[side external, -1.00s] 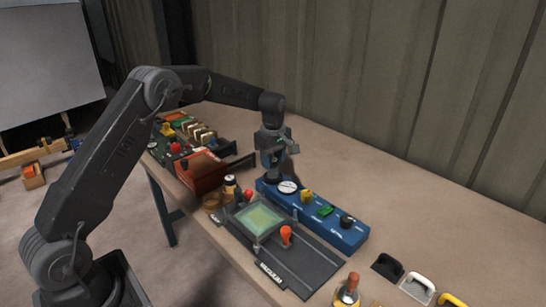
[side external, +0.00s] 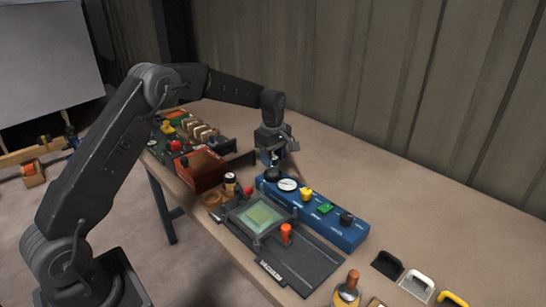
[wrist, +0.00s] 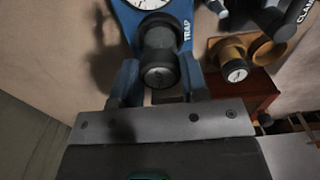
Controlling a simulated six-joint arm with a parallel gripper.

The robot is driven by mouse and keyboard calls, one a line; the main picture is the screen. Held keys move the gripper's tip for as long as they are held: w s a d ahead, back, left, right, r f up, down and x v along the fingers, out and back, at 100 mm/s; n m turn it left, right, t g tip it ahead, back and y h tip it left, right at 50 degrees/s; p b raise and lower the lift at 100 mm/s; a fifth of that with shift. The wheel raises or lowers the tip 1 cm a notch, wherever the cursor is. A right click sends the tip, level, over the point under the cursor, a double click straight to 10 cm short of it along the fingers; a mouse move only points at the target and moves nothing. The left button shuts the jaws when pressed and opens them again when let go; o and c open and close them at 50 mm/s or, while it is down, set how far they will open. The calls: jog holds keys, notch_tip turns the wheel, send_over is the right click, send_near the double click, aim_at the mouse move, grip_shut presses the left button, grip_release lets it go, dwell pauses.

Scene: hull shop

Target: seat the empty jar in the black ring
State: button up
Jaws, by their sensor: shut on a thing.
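My gripper (side external: 273,160) is over the left end of the blue panel box (side external: 335,236).
The blue box carries a white dial (side external: 288,185), a yellow knob (side external: 306,194) and a green switch (side external: 325,208). A framed green panel (side external: 262,215) with an orange handle (side external: 286,233) lies in front. A red box (side external: 200,172) stands to the left.

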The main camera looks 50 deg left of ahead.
jog(key=shift+f, duration=0.65)
jog(key=o, duration=0.6)
jog(key=shift+r, duration=5.5)
